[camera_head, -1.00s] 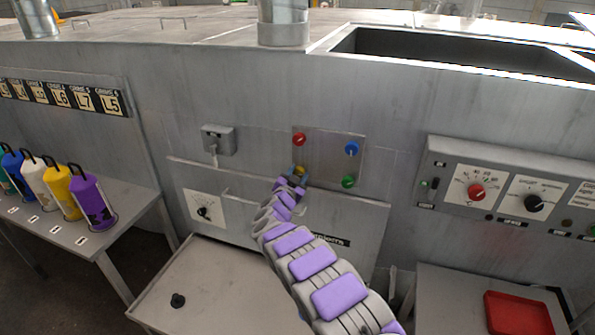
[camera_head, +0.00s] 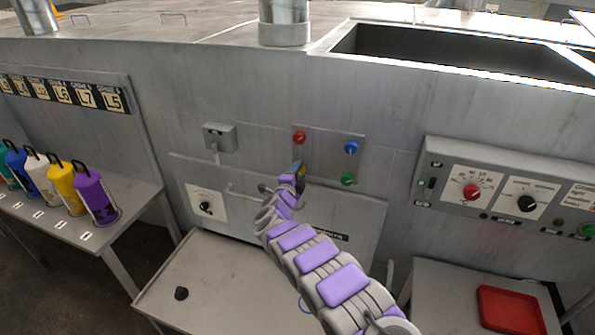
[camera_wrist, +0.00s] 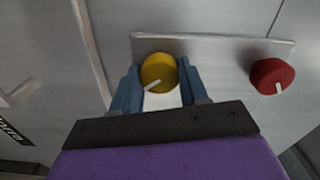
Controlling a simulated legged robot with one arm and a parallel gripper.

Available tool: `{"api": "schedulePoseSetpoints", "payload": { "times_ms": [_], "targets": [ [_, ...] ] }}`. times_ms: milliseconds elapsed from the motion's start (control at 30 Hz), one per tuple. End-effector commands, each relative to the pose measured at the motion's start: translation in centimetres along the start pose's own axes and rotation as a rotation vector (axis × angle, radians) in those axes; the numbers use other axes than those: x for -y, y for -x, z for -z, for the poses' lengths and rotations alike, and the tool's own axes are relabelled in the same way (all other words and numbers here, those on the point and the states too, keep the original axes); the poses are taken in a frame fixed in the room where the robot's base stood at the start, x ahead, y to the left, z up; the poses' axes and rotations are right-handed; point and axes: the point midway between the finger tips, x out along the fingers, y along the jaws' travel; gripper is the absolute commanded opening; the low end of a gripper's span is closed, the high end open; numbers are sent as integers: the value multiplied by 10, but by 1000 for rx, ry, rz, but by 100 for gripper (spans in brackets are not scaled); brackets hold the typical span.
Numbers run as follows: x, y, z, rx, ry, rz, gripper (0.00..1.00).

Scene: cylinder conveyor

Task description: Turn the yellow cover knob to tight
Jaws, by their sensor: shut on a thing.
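The yellow cover knob (camera_wrist: 158,70) sits on a small metal plate (camera_wrist: 222,50) and carries a white pointer mark that points to the lower left in the wrist view. My gripper (camera_wrist: 158,84) has its two blue fingers on either side of the knob and is shut on it. In the head view my gripper (camera_head: 297,170) is at the lower left corner of the plate (camera_head: 325,156) and largely hides the knob. No tight or loose marking can be read near the knob.
The same plate bears a red knob (camera_head: 299,138), a blue knob (camera_head: 351,147) and a green knob (camera_head: 347,179). The red knob also shows in the wrist view (camera_wrist: 272,76). A grey box with a lever (camera_head: 220,137) is to the left. A control panel (camera_head: 440,170) is to the right.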

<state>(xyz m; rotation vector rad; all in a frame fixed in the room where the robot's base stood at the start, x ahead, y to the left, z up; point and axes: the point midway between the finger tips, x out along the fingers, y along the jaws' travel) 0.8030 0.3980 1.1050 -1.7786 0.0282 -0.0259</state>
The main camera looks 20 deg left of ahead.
Motion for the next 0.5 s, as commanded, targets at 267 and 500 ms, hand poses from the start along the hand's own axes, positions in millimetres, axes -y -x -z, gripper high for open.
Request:
{"api": "schedulePoseSetpoints", "payload": {
  "times_ms": [267, 500],
  "targets": [
    [-4, 0, 0, 2, -250, -11, 13],
    [-6, 1, -1, 0, -417, -12, 13]
  ]
}}
